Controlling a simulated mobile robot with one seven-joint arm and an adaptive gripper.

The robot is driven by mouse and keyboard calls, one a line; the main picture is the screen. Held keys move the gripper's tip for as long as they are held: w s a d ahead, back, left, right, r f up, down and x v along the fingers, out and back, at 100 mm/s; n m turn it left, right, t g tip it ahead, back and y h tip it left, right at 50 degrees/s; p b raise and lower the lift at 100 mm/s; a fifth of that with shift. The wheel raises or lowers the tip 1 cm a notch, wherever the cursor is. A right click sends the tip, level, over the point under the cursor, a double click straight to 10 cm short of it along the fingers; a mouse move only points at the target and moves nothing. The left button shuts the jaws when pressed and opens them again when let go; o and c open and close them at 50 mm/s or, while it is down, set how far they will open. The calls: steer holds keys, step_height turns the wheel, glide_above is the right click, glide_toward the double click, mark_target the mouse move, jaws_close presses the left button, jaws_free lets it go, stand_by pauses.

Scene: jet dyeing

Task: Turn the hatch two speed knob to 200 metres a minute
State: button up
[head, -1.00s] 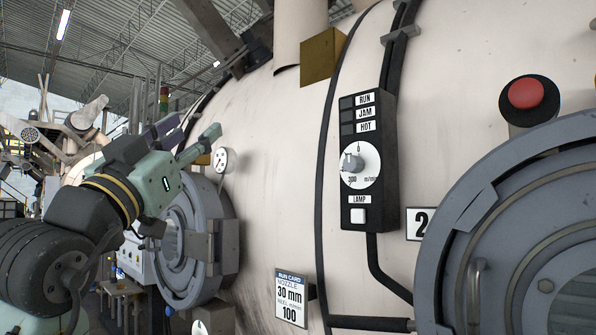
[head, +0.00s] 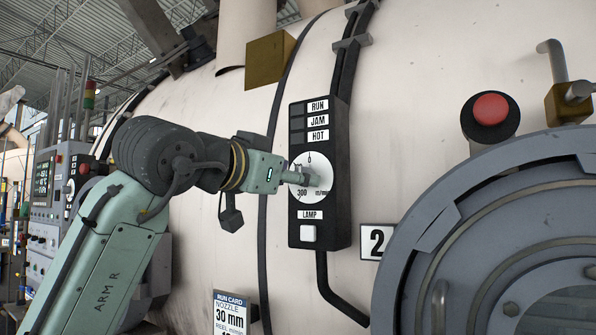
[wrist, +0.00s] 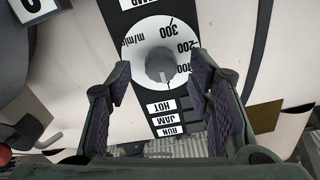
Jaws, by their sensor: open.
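The speed knob (wrist: 160,65) sits at the middle of a white dial (head: 300,194) on a black control box (head: 326,215). In the wrist view the dial is upside down, marked 100, 200 and 300 m/min. My gripper (head: 297,177) is at the dial face and hides most of the knob in the head view. In the wrist view its open fingers (wrist: 162,75) stand either side of the knob, with gaps; contact is not visible.
The box has RUN, JAM and HOT labels and a white LAMP button (head: 308,233) below the dial. A number 2 plate (head: 376,241), a red button (head: 490,109) and a large round hatch (head: 440,235) are to the right. A run card (head: 231,312) is low left.

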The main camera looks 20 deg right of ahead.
steer(key=shift+x, duration=1.2)
steer(key=shift+c, duration=0.4)
jaws_close()
